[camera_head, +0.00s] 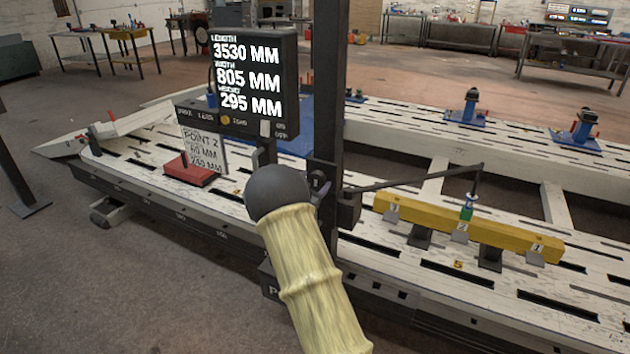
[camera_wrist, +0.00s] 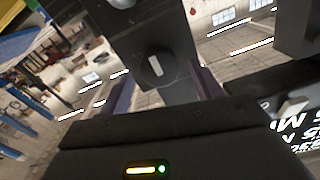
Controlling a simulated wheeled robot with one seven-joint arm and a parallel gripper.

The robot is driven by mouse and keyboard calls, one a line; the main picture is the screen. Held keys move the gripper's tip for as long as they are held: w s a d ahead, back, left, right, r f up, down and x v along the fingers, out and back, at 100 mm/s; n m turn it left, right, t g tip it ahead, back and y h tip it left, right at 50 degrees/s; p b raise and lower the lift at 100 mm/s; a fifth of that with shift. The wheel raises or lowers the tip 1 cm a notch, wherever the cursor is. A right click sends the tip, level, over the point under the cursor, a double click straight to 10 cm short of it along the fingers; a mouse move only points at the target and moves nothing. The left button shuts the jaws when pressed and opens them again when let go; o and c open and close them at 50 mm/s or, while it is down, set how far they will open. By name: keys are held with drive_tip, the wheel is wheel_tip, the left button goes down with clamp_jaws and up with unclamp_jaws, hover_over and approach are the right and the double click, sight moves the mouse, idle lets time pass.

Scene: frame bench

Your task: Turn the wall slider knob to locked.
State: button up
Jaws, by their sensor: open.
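The slider knob (camera_wrist: 154,67) is a round dark dial with a pale bar mark in the wrist view. It sits on the face of a dark upright housing (camera_wrist: 178,38). The bar stands near upright in that view, tilted slightly. My gripper (camera_wrist: 163,82) is open, with one dark finger low on each side of the knob. A gap shows on both sides; I cannot tell how deep the fingertips reach. In the head view my arm's dark rounded end hides most of the gripper beside the dark post (camera_head: 328,80), and the knob cannot be made out clearly.
A measurement display (camera_head: 252,85) stands just left of the post. A thin dark rod (camera_head: 410,180) reaches right from the post to a yellow beam (camera_head: 475,228) on the white bench (camera_head: 390,262). A red block with a sign (camera_head: 190,172) stands left.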

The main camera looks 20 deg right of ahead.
drive_tip(key=shift+w+d, duration=0.45)
drive_tip(key=shift+d, duration=0.15)
drive_tip(key=c, duration=1)
